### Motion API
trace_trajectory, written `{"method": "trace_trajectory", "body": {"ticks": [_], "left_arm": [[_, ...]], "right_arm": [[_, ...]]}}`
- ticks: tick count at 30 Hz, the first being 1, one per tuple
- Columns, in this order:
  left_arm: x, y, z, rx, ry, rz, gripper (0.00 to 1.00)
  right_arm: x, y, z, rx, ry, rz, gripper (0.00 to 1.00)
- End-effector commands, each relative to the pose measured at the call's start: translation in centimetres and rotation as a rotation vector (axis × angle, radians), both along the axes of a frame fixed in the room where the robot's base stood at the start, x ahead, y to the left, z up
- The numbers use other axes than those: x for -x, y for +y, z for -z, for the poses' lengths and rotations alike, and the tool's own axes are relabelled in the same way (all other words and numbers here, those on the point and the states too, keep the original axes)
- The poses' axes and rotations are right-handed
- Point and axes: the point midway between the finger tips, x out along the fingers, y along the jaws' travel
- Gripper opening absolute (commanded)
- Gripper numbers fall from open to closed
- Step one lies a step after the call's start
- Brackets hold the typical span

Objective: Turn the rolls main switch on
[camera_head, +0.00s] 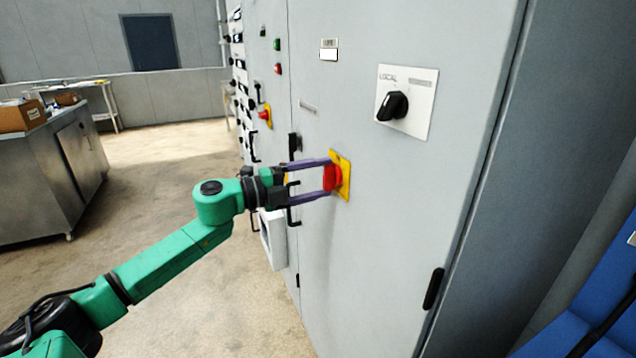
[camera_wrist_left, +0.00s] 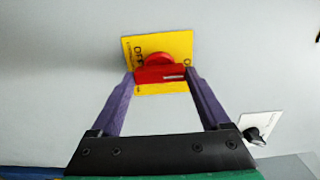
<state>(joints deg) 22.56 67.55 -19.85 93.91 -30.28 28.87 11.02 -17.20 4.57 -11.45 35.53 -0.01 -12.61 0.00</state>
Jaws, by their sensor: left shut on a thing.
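The rolls main switch is a red rotary knob (camera_head: 330,178) on a yellow plate (camera_head: 345,169), fixed to the grey cabinet front. In the left wrist view the red knob (camera_wrist_left: 160,70) sits on the yellow plate (camera_wrist_left: 178,42), which bears the letters "OFF" at its left. My left gripper (camera_head: 329,178) reaches in from the left. Its two purple fingers stand one on each side of the knob and are shut on it. In the left wrist view the fingertips (camera_wrist_left: 160,76) meet the ends of the red handle. My right gripper is not in view.
A black selector knob (camera_head: 393,105) on a white "LOCAL" plate is up and right of the switch. Another red knob (camera_head: 265,115) on yellow sits farther along the cabinets. Black door handles (camera_head: 293,203) stick out near my left gripper. A steel bench (camera_head: 60,170) stands at left; floor between is clear.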

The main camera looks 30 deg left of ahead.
Motion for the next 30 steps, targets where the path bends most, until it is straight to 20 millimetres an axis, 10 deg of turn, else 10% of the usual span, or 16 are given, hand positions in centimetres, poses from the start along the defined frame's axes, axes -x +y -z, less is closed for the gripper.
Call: {"method": "trace_trajectory", "body": {"ticks": [13,14,15,30], "left_arm": [[0.0,-0.1,0.1,-0.014,-0.008,0.002,0.24],[0.0,-0.1,0.1,-0.014,-0.008,0.002,0.91],[0.0,-0.1,0.1,-0.013,-0.007,0.002,1.00],[1.6,1.5,0.8,-0.010,-0.002,-0.003,1.00]], "right_arm": [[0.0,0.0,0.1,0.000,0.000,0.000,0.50],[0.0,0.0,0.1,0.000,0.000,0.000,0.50],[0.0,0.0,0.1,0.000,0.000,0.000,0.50],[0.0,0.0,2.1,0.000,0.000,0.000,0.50]]}}
